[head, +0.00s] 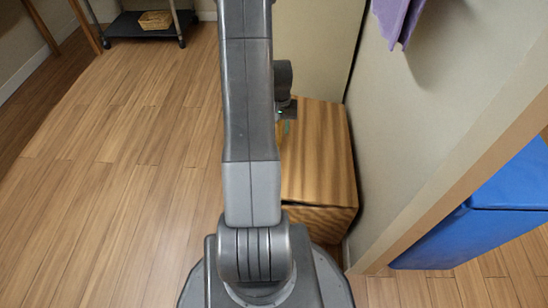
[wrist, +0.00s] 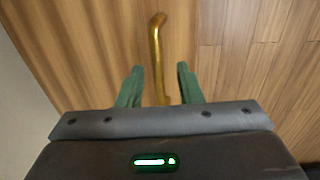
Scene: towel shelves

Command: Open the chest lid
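The wooden chest (head: 322,165) stands right of my arm in the head view, against the wall, its striped top flat and looking closed. Part of the chest is hidden behind my arm. In the wrist view, its wood surface (wrist: 85,60) fills the left and middle. A gold bar handle (wrist: 156,45) lies along the picture's middle. My gripper (wrist: 160,69) is open, with one green finger on each side of the handle's near end. I cannot tell whether either finger touches it. In the head view, my gripper is mostly hidden behind the arm.
The wall (head: 400,130) rises close along the chest's right side, with a purple towel (head: 397,18) hanging above. A blue object (head: 505,190) lies beyond the wall's edge. A dark cart (head: 140,28) with a basket (head: 155,20) stands far left. The floor (head: 120,180) to the left is clear.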

